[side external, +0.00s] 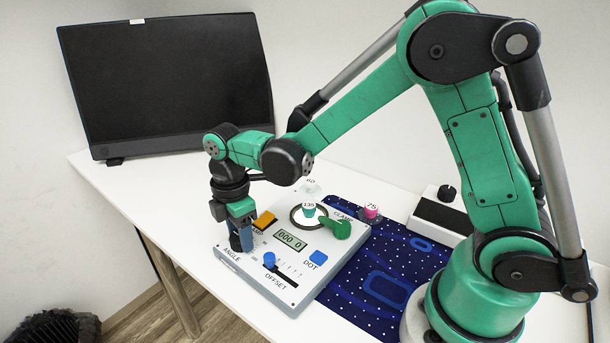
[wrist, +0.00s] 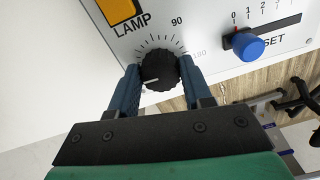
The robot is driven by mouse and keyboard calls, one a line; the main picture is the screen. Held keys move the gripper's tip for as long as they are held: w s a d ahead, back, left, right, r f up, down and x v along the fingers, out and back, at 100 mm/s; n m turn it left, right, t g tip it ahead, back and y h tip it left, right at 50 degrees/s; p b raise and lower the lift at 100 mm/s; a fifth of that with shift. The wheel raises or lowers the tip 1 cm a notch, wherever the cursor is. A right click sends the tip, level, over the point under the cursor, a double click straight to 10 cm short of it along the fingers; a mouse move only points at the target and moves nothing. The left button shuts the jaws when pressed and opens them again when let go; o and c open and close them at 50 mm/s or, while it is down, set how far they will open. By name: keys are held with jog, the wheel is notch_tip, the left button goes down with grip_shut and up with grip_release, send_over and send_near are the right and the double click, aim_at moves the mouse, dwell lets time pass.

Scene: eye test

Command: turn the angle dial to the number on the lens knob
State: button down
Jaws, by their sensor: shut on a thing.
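The angle dial (wrist: 158,70) is a black ribbed knob on the pale panel; in the wrist view its white line points left, away from the 90 and 180 marks. The lower scale end at left is hidden by a finger. My gripper (wrist: 160,80) is shut on the dial, one blue finger on each side; in the side view my gripper (side external: 243,238) is at the panel's left edge and mostly hides the dial. A teal lens knob marked 135 (side external: 308,210) sits on the round white seat. A pink knob marked 75 (side external: 371,211) and a whitish one marked 60 (side external: 311,187) stand off the panel.
The panel also carries an orange lamp button (side external: 265,220), a display reading 000 0 (side external: 290,240), a green clamp lever (side external: 336,228), a blue offset slider (side external: 269,260) and a blue dot button (side external: 318,257). A monitor (side external: 165,80) stands behind; a dark blue mat (side external: 385,265) lies at right.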

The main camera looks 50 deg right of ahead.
jog(key=m, duration=1.9)
jog(key=shift+a+m, duration=0.1)
jog(key=shift+m, duration=0.2)
jog(key=m, duration=0.6)
jog(key=shift+m, duration=0.3)
jog(key=shift+c, duration=1.8)
grip_release()
